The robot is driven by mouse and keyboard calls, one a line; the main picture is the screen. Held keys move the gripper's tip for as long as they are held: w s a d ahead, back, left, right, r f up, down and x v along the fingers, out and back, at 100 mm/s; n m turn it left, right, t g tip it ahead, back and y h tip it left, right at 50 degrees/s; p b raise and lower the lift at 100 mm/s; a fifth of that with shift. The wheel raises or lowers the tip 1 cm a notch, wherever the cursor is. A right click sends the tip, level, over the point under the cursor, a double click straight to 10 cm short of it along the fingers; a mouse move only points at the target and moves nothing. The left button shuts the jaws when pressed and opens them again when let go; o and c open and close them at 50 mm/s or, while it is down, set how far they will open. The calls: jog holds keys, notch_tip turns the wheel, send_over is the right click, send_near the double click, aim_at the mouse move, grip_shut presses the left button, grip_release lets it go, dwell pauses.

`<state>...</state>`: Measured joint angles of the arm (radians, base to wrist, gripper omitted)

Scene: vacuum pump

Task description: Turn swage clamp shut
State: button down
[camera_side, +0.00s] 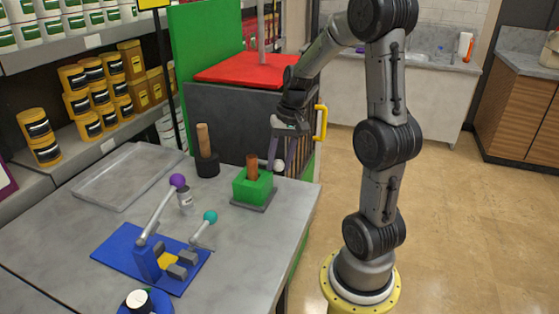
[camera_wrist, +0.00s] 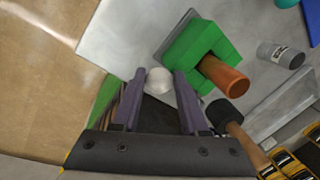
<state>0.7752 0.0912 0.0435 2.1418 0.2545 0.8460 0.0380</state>
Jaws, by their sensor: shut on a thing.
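The swage clamp is a green block (camera_side: 253,187) on a grey base near the table's far right edge, with a copper tube (camera_side: 252,167) standing in it. In the wrist view the green block (camera_wrist: 196,50) and copper tube (camera_wrist: 224,76) lie right of the fingers. A white ball knob (camera_side: 279,166) is at the end of the clamp's handle, on its right side. My gripper (camera_side: 283,160) reaches down from above, its purple fingers either side of the knob. In the wrist view my gripper (camera_wrist: 160,75) is shut on the white knob (camera_wrist: 160,81).
A blue tool (camera_side: 150,262) with purple-knobbed and teal-knobbed levers stands at the front. A wooden-handled black tool (camera_side: 207,164), a small grey can (camera_side: 184,199) and a clear tray (camera_side: 128,176) are left of the clamp. A cabinet with a yellow handle (camera_side: 320,122) stands behind.

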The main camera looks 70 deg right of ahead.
jog(key=shift+w+d+r, duration=0.1)
jog(key=shift+w+d, duration=0.05)
jog(key=shift+d, duration=0.15)
jog(key=w+d+n+g+y, duration=0.1)
jog(key=w+d+n, duration=0.4)
jog(key=n, duration=0.9)
jog(key=shift+w+d+g, duration=0.4)
jog(key=shift+d+g, duration=0.2)
jog(key=shift+d, duration=0.55)
jog(key=shift+c, duration=2.3)
grip_release()
notch_tip(320, 180, up, 14)
jog(key=d, duration=0.2)
jog(key=shift+w+d+f, duration=0.25)
